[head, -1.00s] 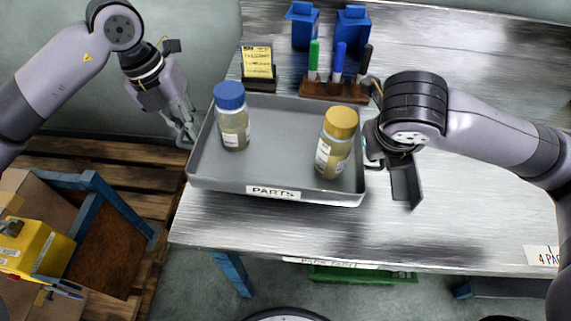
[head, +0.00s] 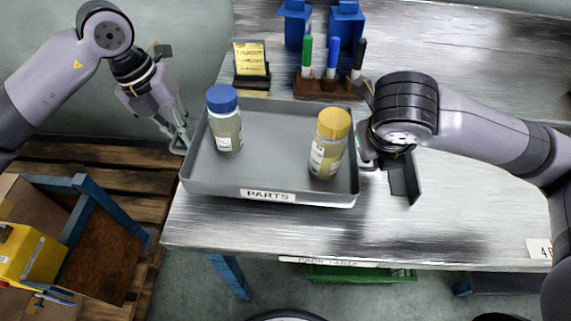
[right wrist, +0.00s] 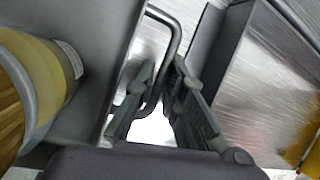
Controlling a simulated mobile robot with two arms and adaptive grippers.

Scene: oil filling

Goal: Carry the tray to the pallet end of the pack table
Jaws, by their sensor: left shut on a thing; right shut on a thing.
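The grey tray (head: 268,180), with a PARTS label on its front wall, is at the left end of the pack table (head: 330,232). A blue-capped jar (head: 228,130) stands in its left half and a yellow-capped jar (head: 327,158) in its right half, both upright. My left gripper (head: 183,142) is shut on the tray's left side; its handle there is mostly hidden. My right gripper (head: 368,155) is at the tray's right side. In the right wrist view my right gripper (right wrist: 160,105) is shut on the tray's bent rod handle (right wrist: 172,50).
A wooden pallet (head: 110,165) lies left of the table, with a box and a yellow case.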

